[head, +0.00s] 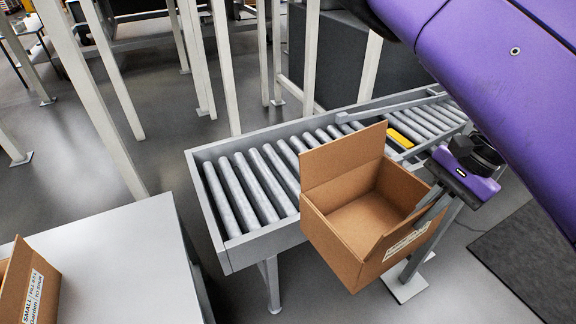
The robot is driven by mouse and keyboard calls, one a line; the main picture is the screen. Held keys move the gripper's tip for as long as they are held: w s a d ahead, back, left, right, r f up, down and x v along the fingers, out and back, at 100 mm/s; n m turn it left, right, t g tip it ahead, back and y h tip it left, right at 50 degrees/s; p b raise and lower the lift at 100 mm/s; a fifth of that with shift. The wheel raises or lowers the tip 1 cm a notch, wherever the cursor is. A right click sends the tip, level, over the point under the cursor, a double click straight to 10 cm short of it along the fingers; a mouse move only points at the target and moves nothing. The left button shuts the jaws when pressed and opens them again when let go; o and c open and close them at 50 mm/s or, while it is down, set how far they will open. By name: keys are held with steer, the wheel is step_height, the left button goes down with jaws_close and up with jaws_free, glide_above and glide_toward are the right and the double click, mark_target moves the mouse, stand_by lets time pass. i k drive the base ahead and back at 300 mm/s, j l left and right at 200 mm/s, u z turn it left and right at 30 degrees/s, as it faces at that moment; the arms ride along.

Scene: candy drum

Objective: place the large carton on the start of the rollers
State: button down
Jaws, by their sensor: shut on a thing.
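The large carton (340,241) is an open, empty brown cardboard box with a raised flap at the back and a white label on its right side. My gripper (424,214) is shut on its right wall. The carton is tilted in the picture and overlaps the near side rail of the roller conveyor. I cannot tell how far it is above or in front of the rollers. The start of the rollers (230,196) is at the left end, bare, beside the carton. The carton hides part of the conveyor's near side.
A grey table (118,262) at the lower left holds another carton (36,292) labelled SMALL. Pale posts (97,90) stand behind the conveyor. A dark mat (530,255) lies at right.

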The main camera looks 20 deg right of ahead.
mark_target(293, 171)
steer(key=i, duration=1.6)
